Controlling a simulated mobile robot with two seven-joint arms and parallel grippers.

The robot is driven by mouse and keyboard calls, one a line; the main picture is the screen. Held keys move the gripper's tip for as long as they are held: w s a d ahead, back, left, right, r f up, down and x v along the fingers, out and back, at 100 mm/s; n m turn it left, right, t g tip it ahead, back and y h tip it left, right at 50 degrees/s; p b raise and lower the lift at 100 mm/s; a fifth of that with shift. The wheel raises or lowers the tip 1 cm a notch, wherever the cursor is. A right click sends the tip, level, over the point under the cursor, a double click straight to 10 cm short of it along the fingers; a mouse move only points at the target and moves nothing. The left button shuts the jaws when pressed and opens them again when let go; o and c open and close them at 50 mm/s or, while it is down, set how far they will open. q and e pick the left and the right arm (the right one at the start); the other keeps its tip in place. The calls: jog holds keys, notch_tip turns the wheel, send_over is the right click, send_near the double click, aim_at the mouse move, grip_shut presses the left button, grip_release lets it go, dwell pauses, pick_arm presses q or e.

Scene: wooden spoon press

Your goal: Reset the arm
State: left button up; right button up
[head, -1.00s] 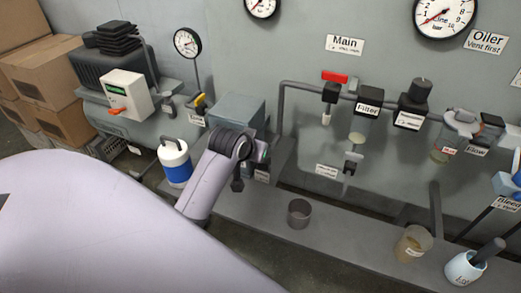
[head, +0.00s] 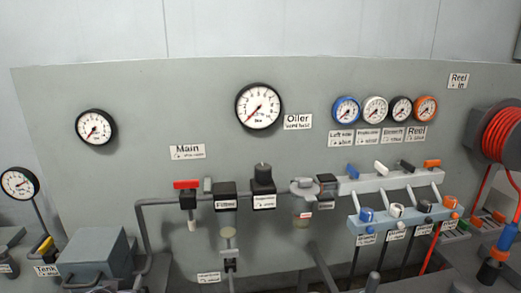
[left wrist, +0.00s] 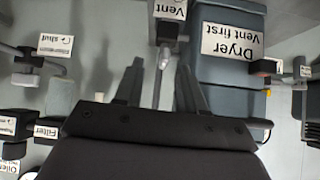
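My left gripper (left wrist: 161,68) shows in the left wrist view with its two dark fingers apart. A thin grey stem below the Vent label (left wrist: 170,9) shows between the fingers; I cannot tell whether the fingers touch it. The grey dryer box (left wrist: 229,75), labelled "Vent first", is just right of the fingers. The head view shows neither arm; my right gripper is not in view.
In the head view, the grey box (head: 92,257) is at lower left. A pipe line with a red main valve handle (head: 187,184), a filter (head: 226,196) and an oiler crosses the panel. Gauges (head: 258,106) hang above. A red hose reel (head: 497,135) is at right.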

pick_arm(q)
jog(key=s+d+f+m, duration=0.1)
jog(key=s+f, duration=0.1)
jog(key=s+d+f+h, duration=0.1)
jog(key=s+d+f, duration=0.1)
jog(key=s+f, duration=0.1)
jog(key=s+d+f+m, duration=0.1)
jog(key=s+d+f, duration=0.1)
jog(key=f, duration=0.1)
jog(key=shift+s+d+m+t, duration=0.2)
jog(key=shift+m+t, duration=0.1)
jog(key=shift+t, duration=0.1)
jog(key=s+d+f+m+h, duration=0.1)
jog(key=s+d+f, duration=0.1)
jog(key=s+d, duration=0.2)
jog(key=s+d+f+h, duration=0.2)
jog(key=s+d, duration=0.1)
jog(key=s, duration=0.4)
jog(key=shift+s+d+f+m+t, duration=0.25)
jog(key=shift+s+d+m+t, duration=0.05)
jog(key=shift+d+m+t, duration=0.1)
jog(key=shift+a, duration=0.2)
